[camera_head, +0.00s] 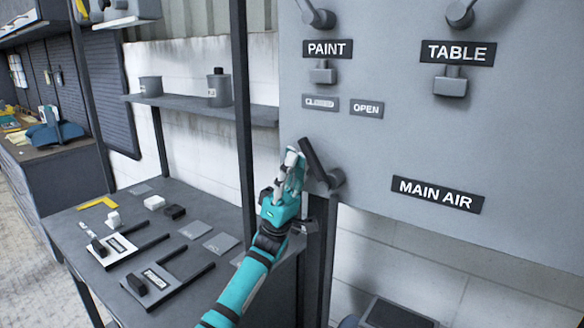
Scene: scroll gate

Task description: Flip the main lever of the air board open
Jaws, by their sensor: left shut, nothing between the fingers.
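The grey air board (440,130) fills the upper right of the head view. Its main lever (312,160) is a dark handle at the board's lower left, left of the MAIN AIR label (437,194). The handle leans up and to the left from a round grey pivot. A CLOSED label (320,102) and an OPEN label (366,108) sit above it. My left gripper (293,160), teal and grey, is shut and empty, just left of the handle. I cannot tell whether its fingertips touch the handle. My right gripper is not in view.
PAINT (327,49) and TABLE (457,52) labels with valves are higher on the board. A dark post (243,110) and a shelf (200,107) with cans stand left. A grey table (150,215) with small parts lies below left.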

